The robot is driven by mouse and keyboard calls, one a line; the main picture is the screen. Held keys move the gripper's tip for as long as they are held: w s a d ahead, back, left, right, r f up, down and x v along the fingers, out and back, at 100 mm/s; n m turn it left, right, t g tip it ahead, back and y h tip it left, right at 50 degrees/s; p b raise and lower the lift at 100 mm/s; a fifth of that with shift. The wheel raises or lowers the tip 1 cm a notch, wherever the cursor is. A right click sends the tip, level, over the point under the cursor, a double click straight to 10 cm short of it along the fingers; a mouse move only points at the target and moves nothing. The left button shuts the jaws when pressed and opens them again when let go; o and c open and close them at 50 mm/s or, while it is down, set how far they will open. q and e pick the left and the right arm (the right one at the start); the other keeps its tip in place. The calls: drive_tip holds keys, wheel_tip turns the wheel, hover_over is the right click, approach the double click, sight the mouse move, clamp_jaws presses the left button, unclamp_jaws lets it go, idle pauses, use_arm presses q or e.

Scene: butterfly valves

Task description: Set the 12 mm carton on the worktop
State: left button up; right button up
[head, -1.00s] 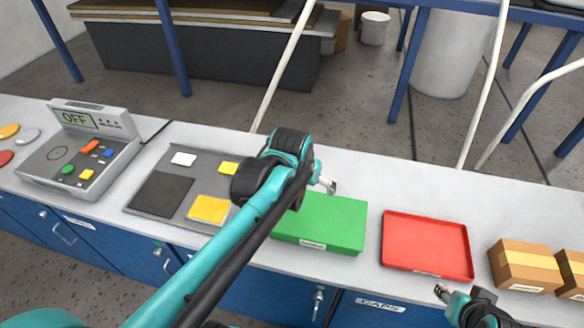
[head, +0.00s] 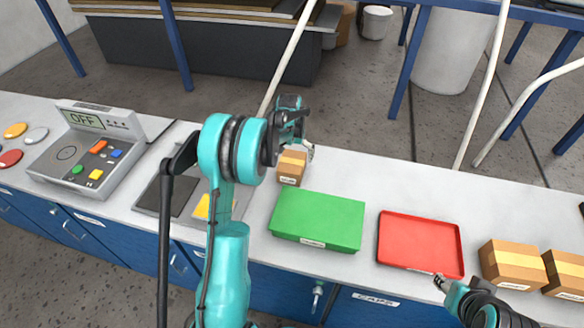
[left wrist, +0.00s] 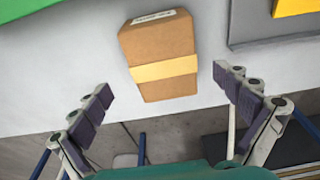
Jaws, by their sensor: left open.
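A small brown carton (head: 290,168) with a yellow band stands on the worktop (head: 355,176), behind the green box. It also shows in the left wrist view (left wrist: 162,50), with a white label too small to read. My left gripper (head: 304,148) is just beyond and above it. In the left wrist view the fingers of my left gripper (left wrist: 162,84) are spread and empty, with the carton ahead of the gap, apart from both fingers. Two more cartons (head: 513,265) (head: 566,274) stand at the right; their labels are unreadable. My right gripper (head: 440,282) is by the red tray; its opening is unclear.
The green box (head: 318,220) and red tray (head: 420,244) lie along the front. A grey tray (head: 148,197) with coloured pieces and a control box (head: 90,150) reading OFF are at the left. Worktop right of the small carton is clear.

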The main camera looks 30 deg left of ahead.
sight(292, 162)
use_arm(q)
drive_tip(key=f, duration=0.4)
drive_tip(key=w+f+b, duration=0.1)
drive_tip(key=shift+w+a+f, duration=0.1)
drive_tip(key=shift+a+f, duration=0.3)
drive_tip(key=shift+r, duration=0.15)
drive_tip(key=c, duration=1.9)
drive_tip(key=shift+r, duration=0.15)
